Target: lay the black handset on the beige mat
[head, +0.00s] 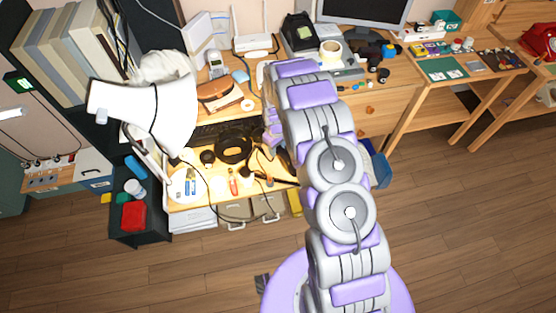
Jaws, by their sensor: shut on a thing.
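My gripper (275,143) is partly hidden behind my own arm, over the lower wooden desk surface. It is shut on a dark, elongated thing, which appears to be the black handset (284,160); only part of it shows beside my arm. I cannot tell whether the handset touches the surface below. I cannot clearly make out the beige mat against the light wood; it may be hidden by my arm.
Black headphones (234,149), a red item (232,182) and cables clutter the lower desk surface (212,190). A white lamp (150,110) juts in at left. The floor (470,220) at right is clear.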

